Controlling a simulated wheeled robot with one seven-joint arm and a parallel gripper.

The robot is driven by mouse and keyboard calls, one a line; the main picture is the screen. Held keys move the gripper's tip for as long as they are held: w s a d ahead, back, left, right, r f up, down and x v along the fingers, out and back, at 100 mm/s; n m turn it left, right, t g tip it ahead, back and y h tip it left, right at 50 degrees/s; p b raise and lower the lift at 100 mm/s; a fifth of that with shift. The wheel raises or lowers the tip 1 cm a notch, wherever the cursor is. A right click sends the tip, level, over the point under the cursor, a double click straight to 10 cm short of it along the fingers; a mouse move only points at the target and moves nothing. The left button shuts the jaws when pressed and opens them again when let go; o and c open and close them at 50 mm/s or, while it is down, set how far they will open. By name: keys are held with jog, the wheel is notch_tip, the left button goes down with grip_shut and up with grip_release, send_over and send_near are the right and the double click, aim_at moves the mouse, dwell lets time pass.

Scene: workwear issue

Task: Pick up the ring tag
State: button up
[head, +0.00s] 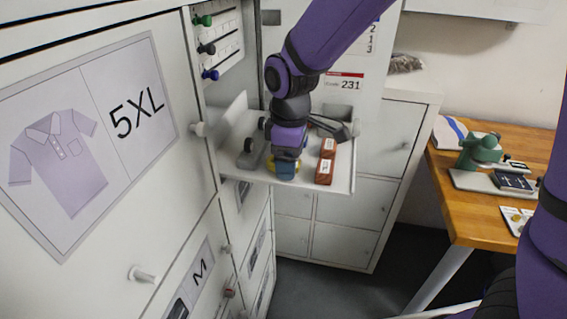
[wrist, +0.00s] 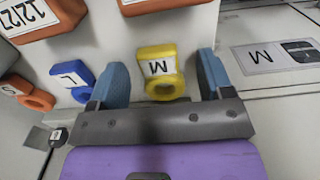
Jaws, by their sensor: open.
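A yellow ring tag marked M (wrist: 161,71) lies on the pale shelf, with its ring end toward my gripper. In the wrist view my gripper (wrist: 162,78) is open, with one blue finger on each side of this tag and a gap on both sides. A blue ring tag marked L (wrist: 73,78) lies left of the fingers, and an orange ring tag marked S (wrist: 25,94) is further left. In the head view my gripper (head: 284,170) is low over the shelf (head: 342,181) and hides most of the tags; a bit of yellow shows beside it.
A red-brown block with white labels (head: 326,161) stands right of my gripper on the shelf. A dark grey object (head: 330,127) lies behind it. The cabinet door marked 5XL (head: 150,170) is close on the left. A wooden table (head: 480,222) stands at right.

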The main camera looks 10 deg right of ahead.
jog(key=c, duration=1)
jog(key=shift+r, duration=0.15)
